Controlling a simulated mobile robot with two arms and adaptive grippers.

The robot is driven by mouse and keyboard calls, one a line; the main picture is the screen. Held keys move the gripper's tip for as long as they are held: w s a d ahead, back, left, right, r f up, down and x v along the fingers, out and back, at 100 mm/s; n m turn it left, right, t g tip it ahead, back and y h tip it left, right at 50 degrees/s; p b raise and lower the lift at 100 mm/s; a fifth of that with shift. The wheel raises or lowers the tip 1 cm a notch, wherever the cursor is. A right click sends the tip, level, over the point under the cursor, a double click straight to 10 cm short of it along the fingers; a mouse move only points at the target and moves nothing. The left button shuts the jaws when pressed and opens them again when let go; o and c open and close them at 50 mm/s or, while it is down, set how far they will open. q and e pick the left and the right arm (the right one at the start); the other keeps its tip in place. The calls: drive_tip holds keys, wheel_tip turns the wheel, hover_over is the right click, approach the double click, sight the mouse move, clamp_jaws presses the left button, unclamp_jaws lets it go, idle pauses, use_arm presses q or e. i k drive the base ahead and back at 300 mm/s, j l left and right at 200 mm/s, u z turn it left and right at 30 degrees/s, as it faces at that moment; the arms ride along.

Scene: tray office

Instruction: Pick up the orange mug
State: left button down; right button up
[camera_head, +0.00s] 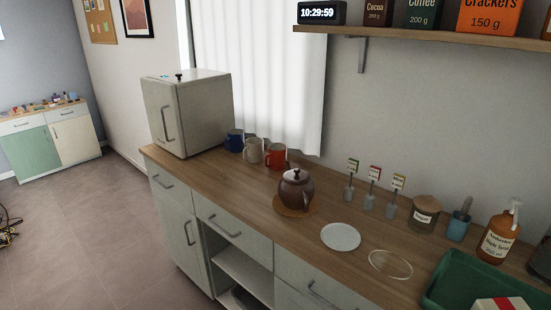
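An orange-red mug (276,156) stands upright on the wooden counter near the wall, below the white curtain. It is the rightmost of a row of three mugs. A cream mug (253,151) is just to its left, and a blue mug (235,140) stands further left by the small fridge. A brown teapot (296,190) sits in front and to the right of the orange mug. Neither of my grippers shows in the head view.
The small white fridge (190,112) stands at the counter's left end. A white plate (340,237), a clear glass dish (390,264) and a green tray (490,281) lie to the right. Small labelled holders (372,188) stand along the wall. The counter (235,180) before the mugs is clear.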

sight(277, 156)
drive_tip(key=i+j, duration=0.15)
drive_tip(key=j, duration=0.2)
drive_tip(key=i+j, duration=0.2)
drive_tip(key=j, duration=0.15)
drive_tip(key=i+j+z, duration=0.1)
drive_tip(key=j, duration=0.25)
drive_tip(key=i+j, duration=0.25)
drive_tip(key=j, duration=0.15)
drive_tip(key=i+j, duration=0.15)
drive_tip(key=j, duration=0.2)
drive_tip(key=i+j+z, duration=0.1)
drive_tip(key=j, duration=0.25)
drive_tip(key=i, duration=0.05)
